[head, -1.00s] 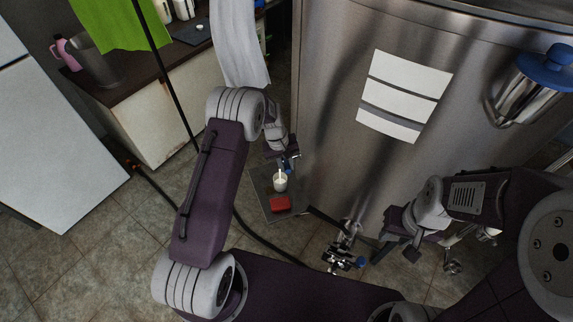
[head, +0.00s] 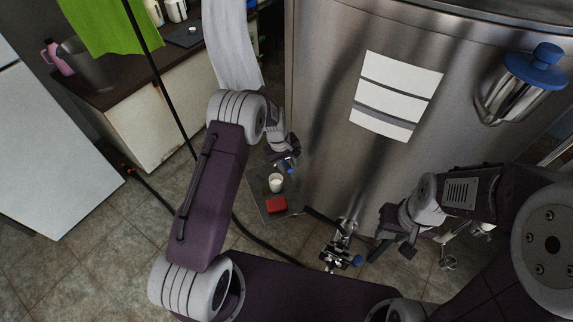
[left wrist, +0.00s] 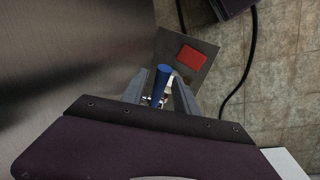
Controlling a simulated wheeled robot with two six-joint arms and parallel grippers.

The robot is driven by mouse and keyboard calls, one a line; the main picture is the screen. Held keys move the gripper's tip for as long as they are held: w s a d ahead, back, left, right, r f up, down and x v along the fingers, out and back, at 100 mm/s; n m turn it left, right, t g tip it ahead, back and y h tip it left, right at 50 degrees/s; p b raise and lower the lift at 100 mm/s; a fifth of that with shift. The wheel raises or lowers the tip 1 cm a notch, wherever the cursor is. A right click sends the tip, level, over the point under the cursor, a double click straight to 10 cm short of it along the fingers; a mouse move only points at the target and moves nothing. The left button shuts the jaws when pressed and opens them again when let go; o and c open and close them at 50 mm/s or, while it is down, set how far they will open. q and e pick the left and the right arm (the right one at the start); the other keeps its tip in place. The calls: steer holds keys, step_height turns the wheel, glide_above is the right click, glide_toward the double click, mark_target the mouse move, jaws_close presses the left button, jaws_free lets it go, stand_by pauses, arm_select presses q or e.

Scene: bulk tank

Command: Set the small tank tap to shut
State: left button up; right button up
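The small tank tap with a blue handle (head: 284,163) sits low on the left side of the steel tank (head: 330,110). In the left wrist view the blue handle (left wrist: 160,83) stands between my left gripper's fingers (left wrist: 159,76), with gaps visible on both sides. My left gripper (head: 287,156) is open at the tap in the head view, its fingers partly hidden. My right gripper (head: 395,248) is empty and looks open, in front of the tank, right of the larger outlet valve. The tap's spout is hard to make out.
A white cup (head: 276,183) and a red object (head: 276,205) are on a grey mat (head: 262,203) below the tap. A larger outlet valve (head: 340,248) with a blue part is at the tank's foot. A dark hose (head: 262,242) crosses the tiled floor.

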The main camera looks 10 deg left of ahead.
arm_select(q)
step_height(320, 180, up, 9)
steer(key=s+a+b, duration=0.1)
steer(key=b, duration=0.1)
steer(key=shift+a, duration=0.15)
steer(key=shift+f, duration=0.1)
stand_by(0.5)
steer(key=s+r+m+b, duration=0.1)
steer(key=s+r+b, duration=0.1)
steer(key=s+r, duration=0.4)
steer(key=s+a+f+m, duration=0.1)
steer(key=s+f+m, duration=0.1)
steer(key=s, duration=0.6)
steer(key=s+a+f+m+y, duration=0.1)
steer(key=s+f+m, duration=0.2)
steer(key=s, duration=0.6)
steer(key=shift+s+a+f+m, duration=0.2)
steer(key=shift+s+a+m, duration=0.05)
steer(key=shift+m, duration=0.65)
